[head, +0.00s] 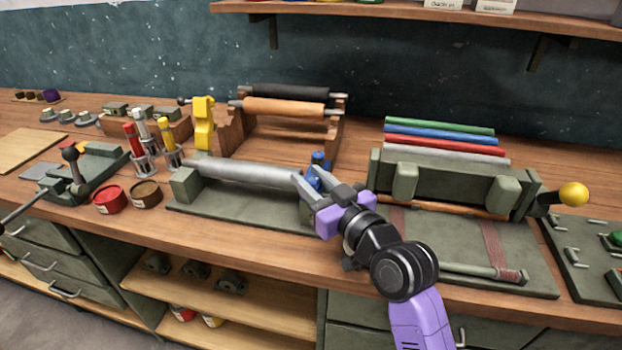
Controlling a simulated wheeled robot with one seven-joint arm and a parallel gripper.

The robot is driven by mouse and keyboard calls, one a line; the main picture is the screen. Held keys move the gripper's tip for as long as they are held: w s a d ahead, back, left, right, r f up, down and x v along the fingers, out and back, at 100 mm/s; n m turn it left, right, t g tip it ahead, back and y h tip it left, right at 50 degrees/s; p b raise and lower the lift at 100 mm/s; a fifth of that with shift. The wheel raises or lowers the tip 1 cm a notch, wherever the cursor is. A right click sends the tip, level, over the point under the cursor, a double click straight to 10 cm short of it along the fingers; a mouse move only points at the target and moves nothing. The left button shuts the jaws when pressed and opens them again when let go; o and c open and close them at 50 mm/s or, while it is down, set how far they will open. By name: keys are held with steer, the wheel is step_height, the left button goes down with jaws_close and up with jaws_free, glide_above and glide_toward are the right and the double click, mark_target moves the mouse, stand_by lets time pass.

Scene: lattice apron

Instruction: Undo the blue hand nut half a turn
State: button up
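The blue hand nut (317,160) is at the right end of a horizontal grey roller (245,171) on a green stand. My gripper (312,182) reaches in from the lower right, its purple body just in front of the nut. One grey finger shows on the nut's left; the other finger is hard to make out. The fingertips are at the lower part of the blue, which they partly hide. I cannot tell whether they touch or clamp it.
Just right stands a green press (440,180) with a yellow ball knob (573,193). Behind are a wooden rack (228,132) with rollers and a yellow upright piece (203,122). Red (109,199) and brown (146,193) tins sit left. An open shelf lies below the bench.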

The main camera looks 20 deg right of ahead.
steer(key=o, duration=0.3)
steer(key=shift+o, duration=0.2)
steer(key=shift+s, duration=0.1)
steer(key=s+d+b, duration=0.1)
steer(key=s, duration=0.6)
steer(key=shift+s+d, duration=0.2)
steer(key=shift+s, duration=0.05)
